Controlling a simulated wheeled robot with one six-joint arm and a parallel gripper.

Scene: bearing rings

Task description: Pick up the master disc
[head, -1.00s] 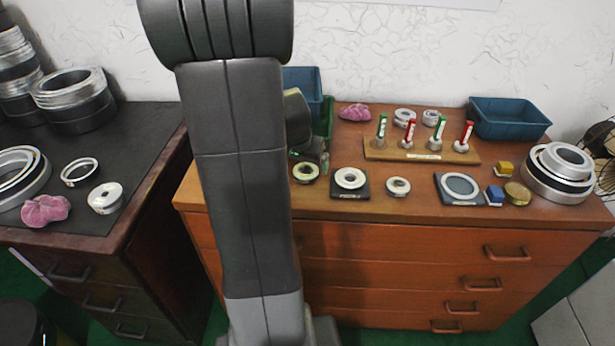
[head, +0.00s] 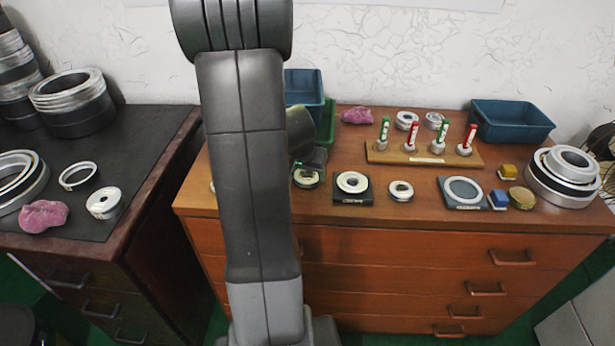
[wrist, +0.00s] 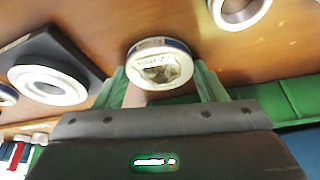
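A round disc with a metal rim and a pale, printed top (wrist: 160,66), which I take for the master disc, lies on the wooden bench top. In the head view the disc (head: 307,179) is near the bench's left part, partly covered by my gripper. My gripper (wrist: 159,72) is open, with one green finger on each side of the disc and small gaps at both sides. The print on the disc is too blurred to read surely.
A white ring on a black plate (head: 352,200) lies just right of the disc, then a loose ring (head: 401,191). Another ring (wrist: 238,8) is on the other side. A green bin (wrist: 283,98) stands close behind. A wooden gauge stand (head: 425,158) is farther right.

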